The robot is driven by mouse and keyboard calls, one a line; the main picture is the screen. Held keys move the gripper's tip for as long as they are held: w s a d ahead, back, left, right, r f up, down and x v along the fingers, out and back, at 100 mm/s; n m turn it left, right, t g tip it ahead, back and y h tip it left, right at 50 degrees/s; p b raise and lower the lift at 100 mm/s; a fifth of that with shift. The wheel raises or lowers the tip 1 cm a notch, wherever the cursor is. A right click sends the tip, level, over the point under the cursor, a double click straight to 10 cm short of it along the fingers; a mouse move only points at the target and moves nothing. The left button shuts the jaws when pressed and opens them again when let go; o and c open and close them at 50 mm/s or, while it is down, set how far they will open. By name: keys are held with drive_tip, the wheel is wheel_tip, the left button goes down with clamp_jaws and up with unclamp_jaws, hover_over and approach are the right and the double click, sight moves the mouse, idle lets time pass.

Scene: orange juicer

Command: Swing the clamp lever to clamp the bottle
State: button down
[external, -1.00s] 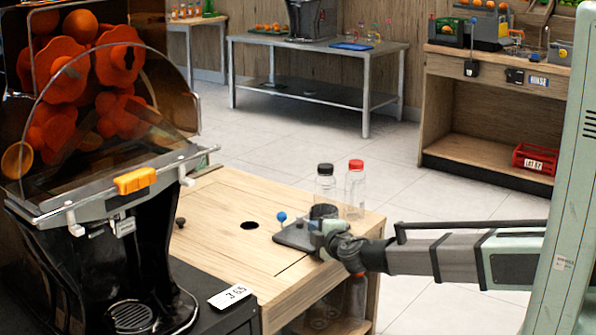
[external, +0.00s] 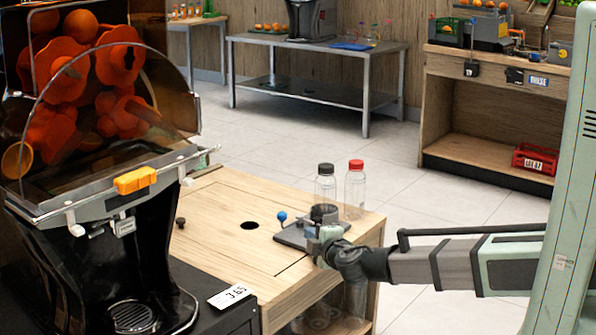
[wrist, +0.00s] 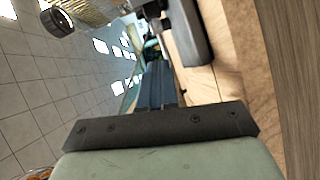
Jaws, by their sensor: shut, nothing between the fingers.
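The clamp fixture (external: 292,236) is a dark plate at the right end of the wooden table, with a dark ring (external: 323,212) on it. A blue ball knob (external: 282,216) stands upright at its left side; I cannot tell whether it belongs to the clamp lever. Two clear bottles stand behind the fixture, one with a black cap (external: 325,185) and one with a red cap (external: 356,185). Neither is visibly inside the ring. My gripper (external: 326,240) is shut and empty at the fixture's right side, partly hiding it. In the wrist view, my fingers (wrist: 157,82) point past a grey metal part (wrist: 187,30).
The juicer (external: 100,220) with its orange handle stands at the left. The wooden table (external: 225,215) has a round hole and a small dark knob; its middle is clear. A price card (external: 232,295) lies at front left.

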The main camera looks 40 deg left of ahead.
drive_tip(key=v, duration=0.7)
drive_tip(key=shift+s, duration=0.45)
drive_tip(key=w+d+f+m+g+h, duration=0.2)
drive_tip(key=w+d+f+m+h, duration=0.2)
drive_tip(key=d+f+h, duration=0.5)
drive_tip(key=w+d+f+m+g+h, duration=0.3)
drive_tip(key=d+f, duration=0.4)
drive_tip(key=d, duration=0.6)
drive_tip(key=w+d+f+m+g+h, duration=0.1)
drive_tip(key=w+d+f+m+h, duration=0.35)
drive_tip(key=d+f, duration=0.55)
drive_tip(key=w+d+f+m+g, duration=0.2)
drive_tip(key=d+m, duration=0.1)
drive_tip(key=d, duration=0.4)
drive_tip(key=w+d+f+m+g+h, duration=0.1)
drive_tip(key=w+d+m+g, duration=0.15)
drive_tip(key=d, duration=0.55)
drive_tip(key=w+d+f+m+g, duration=0.1)
drive_tip(key=w+d+f+m, duration=0.1)
drive_tip(key=d+m, duration=0.35)
drive_tip(key=s+d+f+m+g+y, duration=0.1)
drive_tip(key=d+m, duration=0.2)
drive_tip(key=d, duration=0.7)
drive_tip(key=s+d+f+m+g+y, duration=0.1)
drive_tip(key=d+f+m+g+y, duration=0.1)
drive_tip(key=d, duration=0.8)
drive_tip(key=shift+f+m, duration=0.2)
drive_tip(key=shift+m, duration=0.35)
